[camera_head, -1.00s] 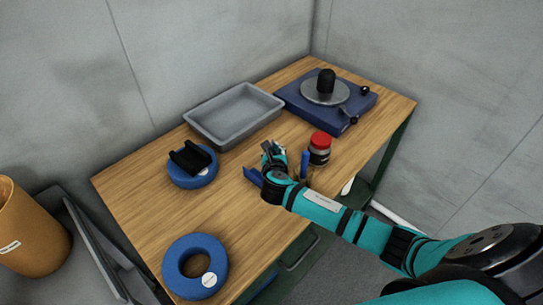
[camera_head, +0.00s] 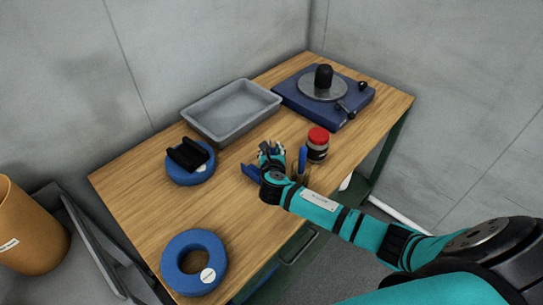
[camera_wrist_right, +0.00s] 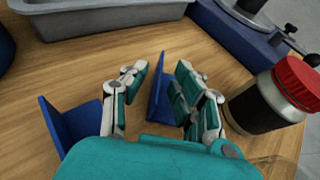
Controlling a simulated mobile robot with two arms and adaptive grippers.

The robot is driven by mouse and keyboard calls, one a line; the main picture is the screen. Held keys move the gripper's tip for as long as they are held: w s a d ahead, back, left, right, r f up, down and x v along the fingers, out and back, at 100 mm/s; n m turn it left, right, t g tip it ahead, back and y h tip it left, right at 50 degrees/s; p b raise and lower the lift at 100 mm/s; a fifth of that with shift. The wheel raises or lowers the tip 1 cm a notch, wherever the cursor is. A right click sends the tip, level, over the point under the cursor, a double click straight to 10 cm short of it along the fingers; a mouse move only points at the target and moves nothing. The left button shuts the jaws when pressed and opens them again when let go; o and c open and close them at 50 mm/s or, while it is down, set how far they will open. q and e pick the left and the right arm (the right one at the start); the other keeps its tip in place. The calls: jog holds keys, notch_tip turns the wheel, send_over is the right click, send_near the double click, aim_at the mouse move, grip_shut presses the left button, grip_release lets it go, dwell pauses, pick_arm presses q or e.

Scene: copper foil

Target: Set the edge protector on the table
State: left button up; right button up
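Two blue angle pieces look like edge protectors. One angle piece (camera_wrist_right: 160,92) stands between the spread fingers of my right gripper (camera_wrist_right: 162,88) in the wrist view. A gap shows on its left; on its right it is close to the finger, and contact is unclear. The other angle piece (camera_wrist_right: 72,122) lies on the table left of the hand. In the head view the right gripper (camera_head: 271,156) is low over the table (camera_head: 130,205), with a blue piece (camera_head: 250,172) at its left. My left gripper is not in view.
A dark jar with a red lid (camera_head: 318,137) stands close right of the hand. An upright blue thing (camera_head: 302,160) is between them. A grey tray (camera_head: 182,112), a blue turntable base (camera_head: 345,118) and two blue rings (camera_head: 196,285) (camera_head: 190,178) surround clear wood. Black pieces top the farther ring.

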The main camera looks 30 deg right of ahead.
jog(key=v, duration=1.1)
jog(key=shift+s+a+r, duration=0.1)
jog(key=shift+s+a, duration=0.15)
jog(key=shift+s, duration=0.05)
